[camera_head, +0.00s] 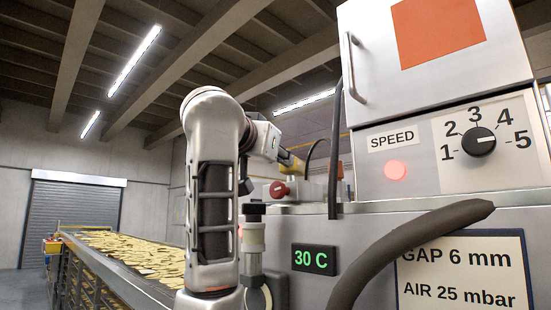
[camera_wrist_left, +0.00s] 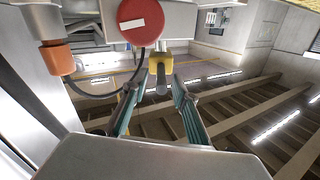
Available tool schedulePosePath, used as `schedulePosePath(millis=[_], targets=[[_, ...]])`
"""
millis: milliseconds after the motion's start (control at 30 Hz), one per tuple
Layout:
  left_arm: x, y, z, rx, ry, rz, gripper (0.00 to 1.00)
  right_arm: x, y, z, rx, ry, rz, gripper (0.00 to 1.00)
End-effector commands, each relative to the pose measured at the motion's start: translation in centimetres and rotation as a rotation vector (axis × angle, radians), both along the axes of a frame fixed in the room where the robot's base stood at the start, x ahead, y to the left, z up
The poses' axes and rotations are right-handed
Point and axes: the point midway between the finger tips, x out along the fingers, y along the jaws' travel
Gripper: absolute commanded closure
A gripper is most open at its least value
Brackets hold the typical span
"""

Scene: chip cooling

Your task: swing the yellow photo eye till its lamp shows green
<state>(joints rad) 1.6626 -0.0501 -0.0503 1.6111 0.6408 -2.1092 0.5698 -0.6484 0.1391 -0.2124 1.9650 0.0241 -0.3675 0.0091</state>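The yellow photo eye (camera_wrist_left: 163,57) shows in the left wrist view, near the top centre, with a dark grey stub below it. In the head view a small yellow part of it (camera_head: 288,160) shows just past my left gripper (camera_head: 274,146). In the left wrist view my left gripper (camera_wrist_left: 159,84) is open, its two fingers apart on either side of the stub. I cannot tell whether either finger touches it. No lit lamp can be made out on the photo eye. My right gripper is not in view.
A red knob (camera_head: 278,189) sits beside the photo eye; a red disc with a white bar (camera_wrist_left: 140,20) shows in the wrist view. An orange part with a cable (camera_wrist_left: 57,61) is at its left. A dark hose (camera_head: 400,240) crosses the machine front. A chip-covered conveyor (camera_head: 130,252) lies left.

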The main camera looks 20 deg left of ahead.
Motion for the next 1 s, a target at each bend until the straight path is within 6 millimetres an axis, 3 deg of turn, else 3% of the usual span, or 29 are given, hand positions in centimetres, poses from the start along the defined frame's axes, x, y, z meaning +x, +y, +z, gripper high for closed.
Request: schedulePosePath(millis=[367, 800, 1000], targets=[[-0.8, -0.1, 0.1, -0.001, -0.003, -0.002, 0.72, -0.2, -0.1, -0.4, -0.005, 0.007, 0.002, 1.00], [-8.9, -0.6, 0.2, -0.001, -0.005, -0.005, 0.72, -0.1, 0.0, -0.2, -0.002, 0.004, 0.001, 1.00], [-11.3, -0.5, 0.1, 0.000, -0.003, -0.003, 0.72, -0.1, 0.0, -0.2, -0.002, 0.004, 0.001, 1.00]])
